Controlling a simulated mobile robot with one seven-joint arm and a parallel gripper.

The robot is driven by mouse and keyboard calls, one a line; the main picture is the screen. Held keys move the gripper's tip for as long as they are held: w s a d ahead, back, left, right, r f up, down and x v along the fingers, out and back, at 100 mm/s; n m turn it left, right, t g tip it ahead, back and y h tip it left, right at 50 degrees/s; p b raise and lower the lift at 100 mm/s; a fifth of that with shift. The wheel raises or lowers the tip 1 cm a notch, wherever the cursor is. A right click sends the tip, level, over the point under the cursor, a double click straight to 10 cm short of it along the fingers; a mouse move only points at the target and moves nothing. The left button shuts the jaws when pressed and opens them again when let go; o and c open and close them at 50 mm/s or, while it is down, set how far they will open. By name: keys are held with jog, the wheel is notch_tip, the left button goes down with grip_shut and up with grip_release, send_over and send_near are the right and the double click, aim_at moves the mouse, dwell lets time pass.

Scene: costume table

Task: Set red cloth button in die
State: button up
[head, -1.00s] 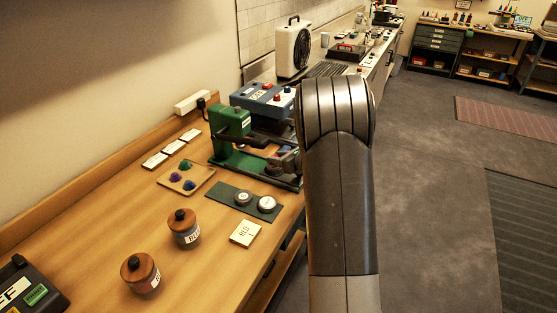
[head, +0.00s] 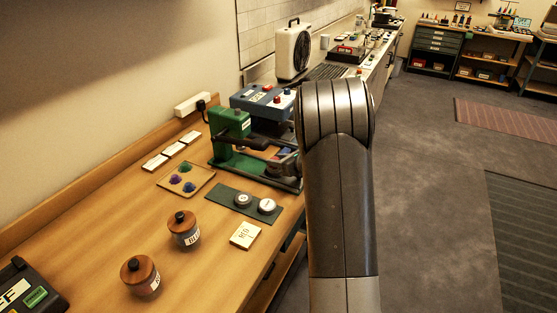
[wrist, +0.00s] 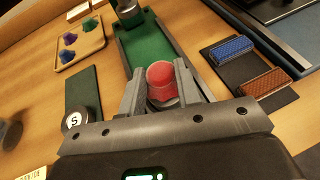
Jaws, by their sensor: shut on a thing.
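The red cloth button (wrist: 160,74) is a domed red piece between the fingertips of my gripper (wrist: 159,90) in the wrist view. The fingers are shut on it. A round grey piece (wrist: 161,101) shows directly below the red; I cannot tell if the two touch. The green press (head: 229,132) stands on the bench in the head view, and its green bed (wrist: 150,40) runs beneath my gripper in the wrist view. In the head view my arm hides most of the gripper and the button.
A wooden tray (wrist: 89,48) with several coloured pieces lies left of the press. A dark mat (head: 226,191) holds two round pieces. Blue (wrist: 232,48) and brown (wrist: 268,84) blocks lie to the right. A blue box (head: 262,98) stands behind the press.

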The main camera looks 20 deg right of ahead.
jog(key=shift+f, duration=0.6)
jog(key=shift+r, duration=0.25)
jog(key=shift+r, duration=0.6)
jog(key=shift+f, duration=0.85)
dwell(0.6)
jog(key=o, duration=0.7)
jog(key=shift+c, duration=0.2)
jog(key=shift+v, duration=5.5)
